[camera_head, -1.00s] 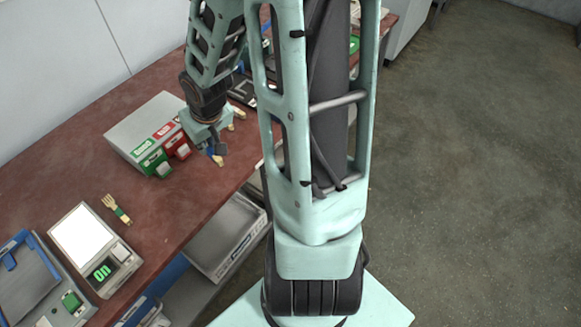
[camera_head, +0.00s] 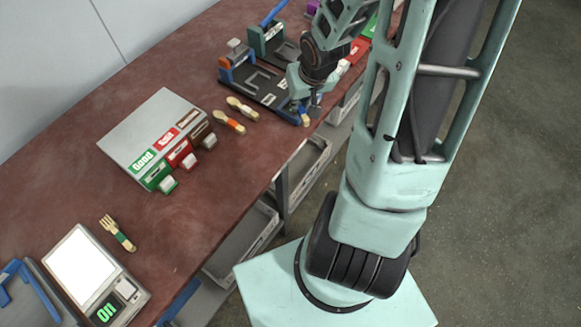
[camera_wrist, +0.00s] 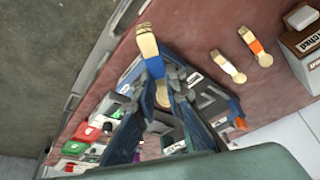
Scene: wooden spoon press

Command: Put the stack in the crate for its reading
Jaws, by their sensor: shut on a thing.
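My gripper (camera_head: 307,108) is shut on a blue-banded wooden piece (camera_wrist: 148,42), above the bench near its front edge. The wrist view shows its pale end beyond the fingertips and the blue band between them. I cannot tell whether it is one piece or a stack. A grey sorting unit (camera_head: 143,128) stands left of my gripper, with a green "Good" section (camera_head: 150,170), a red section (camera_head: 176,150) and a brown section (camera_head: 200,130). The brown label is only partly readable in the wrist view. Open grey crates (camera_head: 243,243) sit under the bench.
An orange-banded piece (camera_head: 229,122) and a pale-banded piece (camera_head: 242,108) lie left of my gripper. A dark fixture with blue parts (camera_head: 255,78) stands behind it. A green-banded fork (camera_head: 117,232) lies beside a lit device reading "On" (camera_head: 106,308).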

